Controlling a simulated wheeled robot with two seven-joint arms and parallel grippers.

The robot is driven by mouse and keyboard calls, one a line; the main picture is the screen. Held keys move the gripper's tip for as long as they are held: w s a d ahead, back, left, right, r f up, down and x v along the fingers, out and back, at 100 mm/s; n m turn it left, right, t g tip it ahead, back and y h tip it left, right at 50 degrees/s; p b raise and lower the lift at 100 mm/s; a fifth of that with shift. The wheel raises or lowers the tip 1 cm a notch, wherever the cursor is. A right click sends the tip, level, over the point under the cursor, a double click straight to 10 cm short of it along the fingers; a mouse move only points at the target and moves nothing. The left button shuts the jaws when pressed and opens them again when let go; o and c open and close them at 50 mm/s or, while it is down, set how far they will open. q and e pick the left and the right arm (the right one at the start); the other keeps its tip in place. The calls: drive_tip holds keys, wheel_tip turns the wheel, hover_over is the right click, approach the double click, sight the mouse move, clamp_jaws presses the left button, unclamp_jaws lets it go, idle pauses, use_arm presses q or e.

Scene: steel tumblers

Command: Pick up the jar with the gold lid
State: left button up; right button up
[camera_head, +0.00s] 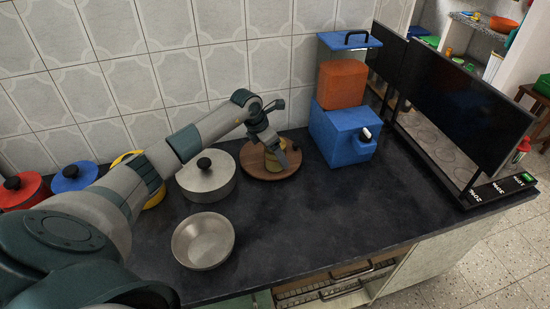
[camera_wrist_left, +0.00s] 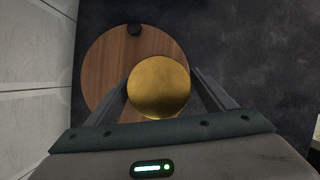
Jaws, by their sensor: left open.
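The jar with the gold lid (camera_head: 276,163) stands on a round wooden board (camera_head: 253,167) on the dark counter, partly hidden by my left gripper. In the left wrist view its round gold lid (camera_wrist_left: 158,87) shows between my left gripper's fingers. My left gripper (camera_head: 274,156) is open, pointing down over the jar, with one finger on each side. In the left wrist view the gripper's fingers (camera_wrist_left: 163,92) flank the lid; I cannot tell whether they touch it. My right gripper is not in view.
A lidded steel pot (camera_head: 207,180) and an empty steel bowl (camera_head: 203,241) stand left of the board. A blue dispenser (camera_head: 342,132) stands close on the right. Red, blue and yellow pots are at the far left. The tiled wall is behind; the front right counter is clear.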

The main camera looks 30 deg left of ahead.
use_arm(q)
drive_tip(key=c, duration=1.3)
drive_tip(key=shift+c, duration=0.2)
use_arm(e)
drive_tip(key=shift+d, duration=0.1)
use_arm(q)
drive_tip(key=shift+r, duration=0.1)
